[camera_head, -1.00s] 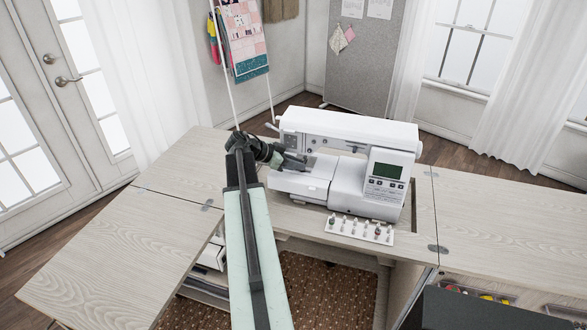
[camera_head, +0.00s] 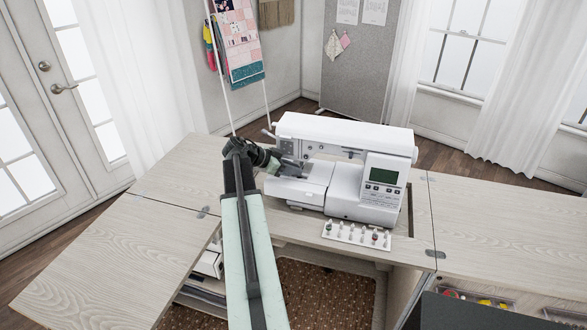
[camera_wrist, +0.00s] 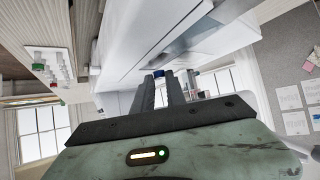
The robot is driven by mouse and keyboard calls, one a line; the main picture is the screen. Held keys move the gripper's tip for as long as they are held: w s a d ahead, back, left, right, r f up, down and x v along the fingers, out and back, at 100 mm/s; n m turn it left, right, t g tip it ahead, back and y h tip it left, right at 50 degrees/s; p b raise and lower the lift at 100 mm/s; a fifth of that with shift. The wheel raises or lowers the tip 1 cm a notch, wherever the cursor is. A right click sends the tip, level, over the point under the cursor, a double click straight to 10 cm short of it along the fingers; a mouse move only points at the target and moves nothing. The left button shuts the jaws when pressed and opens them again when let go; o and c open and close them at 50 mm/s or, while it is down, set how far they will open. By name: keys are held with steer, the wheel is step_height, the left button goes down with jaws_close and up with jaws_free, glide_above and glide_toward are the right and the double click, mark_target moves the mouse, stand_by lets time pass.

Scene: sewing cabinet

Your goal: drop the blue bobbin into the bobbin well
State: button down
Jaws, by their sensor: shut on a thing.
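The white sewing machine (camera_head: 345,135) stands in the cabinet top. My gripper (camera_head: 291,168) is at the left end of the machine, close over its flat bed (camera_head: 300,187). In the wrist view my gripper (camera_wrist: 172,88) has its two dark fingers close together, with a small bit of blue, the blue bobbin (camera_wrist: 158,73), at their tips. My gripper is shut on it. In the head view the bobbin is too small or hidden to make out. I cannot make out the bobbin well in either view.
A white tray of small pegged parts (camera_head: 357,234) lies in front of the machine; it also shows in the wrist view (camera_wrist: 57,65). The left cabinet leaf (camera_head: 110,260) is bare. A drawer with coloured items (camera_head: 485,300) is open at the lower right.

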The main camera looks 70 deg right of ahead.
steer(key=shift+f+b, duration=0.6)
steer(key=shift+b, duration=0.05)
stand_by(0.3)
steer(key=c, duration=1.3)
jaws_free()
steer(key=shift+r, duration=0.1)
steer(key=p+v, duration=0.4)
steer(key=v, duration=0.3)
steer(key=shift+s+d+r, duration=0.1)
steer(key=shift+r, duration=0.05)
steer(key=shift+w+a+r+p, duration=0.1)
steer(key=shift+w+a+p, duration=0.15)
steer(key=shift+a+p, duration=0.1)
